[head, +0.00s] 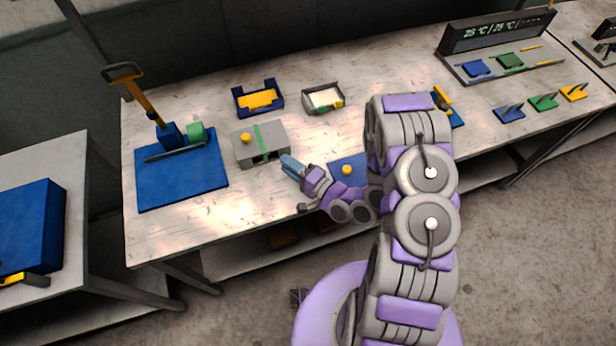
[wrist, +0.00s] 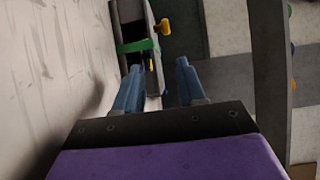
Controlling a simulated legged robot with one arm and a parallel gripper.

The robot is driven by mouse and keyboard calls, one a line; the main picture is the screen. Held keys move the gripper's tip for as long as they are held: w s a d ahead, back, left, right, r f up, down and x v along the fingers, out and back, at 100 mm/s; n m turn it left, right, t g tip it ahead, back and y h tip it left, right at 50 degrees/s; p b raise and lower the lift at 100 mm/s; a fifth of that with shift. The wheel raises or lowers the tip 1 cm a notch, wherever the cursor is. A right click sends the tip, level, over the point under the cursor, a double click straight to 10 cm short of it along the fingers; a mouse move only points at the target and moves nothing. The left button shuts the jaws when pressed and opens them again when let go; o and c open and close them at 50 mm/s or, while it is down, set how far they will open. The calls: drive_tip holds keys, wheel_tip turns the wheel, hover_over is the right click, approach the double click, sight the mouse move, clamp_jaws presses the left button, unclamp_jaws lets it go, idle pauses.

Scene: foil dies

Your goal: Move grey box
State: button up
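The grey box (head: 272,131) sits on the wooden worktable, with a green strap across it and a yellow knob on its top left. Its near side shows a dark opening. My gripper (head: 284,161) is just off the box's front right corner, with blue fingers pointing at it. In the wrist view the grey box (wrist: 153,25) is at the top, with its green strap and yellow knob, ahead of my gripper (wrist: 158,67). The two fingers are apart with nothing held between them. Whether a fingertip touches the box cannot be told.
A blue mat (head: 185,190) with a blue and green clamp-like tool lies to the left. A blue tray (head: 258,98) and a grey tray (head: 323,97) stand behind the box. A blue plate (head: 347,165) lies right of my gripper. The table's front left (head: 190,232) is clear.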

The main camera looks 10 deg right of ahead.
drive_tip(key=shift+v, duration=3.4)
